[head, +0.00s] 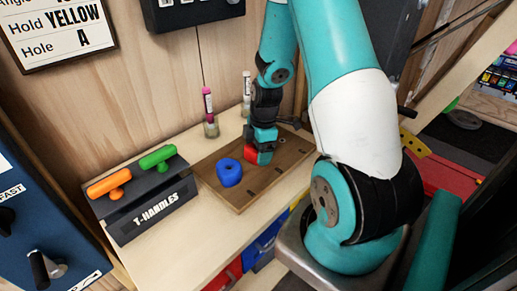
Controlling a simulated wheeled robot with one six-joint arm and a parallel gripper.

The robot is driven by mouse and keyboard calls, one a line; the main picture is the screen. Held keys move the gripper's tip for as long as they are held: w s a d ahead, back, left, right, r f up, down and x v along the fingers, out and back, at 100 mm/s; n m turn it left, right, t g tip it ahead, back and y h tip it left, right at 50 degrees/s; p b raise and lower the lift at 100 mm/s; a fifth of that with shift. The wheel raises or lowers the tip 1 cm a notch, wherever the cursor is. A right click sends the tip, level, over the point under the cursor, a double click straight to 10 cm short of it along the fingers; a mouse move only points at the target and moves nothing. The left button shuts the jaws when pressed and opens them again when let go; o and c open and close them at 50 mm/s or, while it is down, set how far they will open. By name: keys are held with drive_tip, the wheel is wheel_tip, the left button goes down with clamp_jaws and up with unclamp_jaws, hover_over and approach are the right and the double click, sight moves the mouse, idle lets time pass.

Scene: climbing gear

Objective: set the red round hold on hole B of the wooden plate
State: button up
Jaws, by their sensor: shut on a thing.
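The red round hold (251,154) shows only in part at the tip of my gripper (261,149). My gripper points down and is shut on the red hold, over the back middle of the wooden plate (225,198). I cannot tell whether the hold touches the plate. A blue hold (229,172) with a dark centre hole sits on the plate's left part. Several small dark marks show along the plate's front side. Hole B cannot be made out; no letters are legible on the plate.
A T-handles box (150,205) bears an orange handle (109,183) and a green handle (157,156) left of the plate. Two small bottles, one pink-topped (209,115), stand behind the plate. A sign (65,25) reads "Hold YELLOW, Hole A". The bench front (185,250) is clear.

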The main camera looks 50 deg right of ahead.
drive_tip(key=shift+f, duration=0.1)
drive_tip(key=o, duration=1)
wheel_tip(320, 180, up, 12)
drive_tip(key=d, duration=0.1)
drive_tip(key=s+a+r+m+y, duration=0.1)
drive_tip(key=a+r, duration=0.2)
drive_tip(key=a, duration=0.7)
drive_tip(key=s+a+r+m, duration=0.15)
drive_tip(key=a+r, duration=0.25)
drive_tip(key=a, duration=0.6)
drive_tip(key=s+a+r+m+y, duration=0.2)
drive_tip(key=s+a+r+m, duration=0.1)
drive_tip(key=s+a, duration=0.8)
drive_tip(key=shift+s+a+g+b, duration=0.3)
drive_tip(key=shift+a+b, duration=0.05)
drive_tip(key=shift+b, duration=0.05)
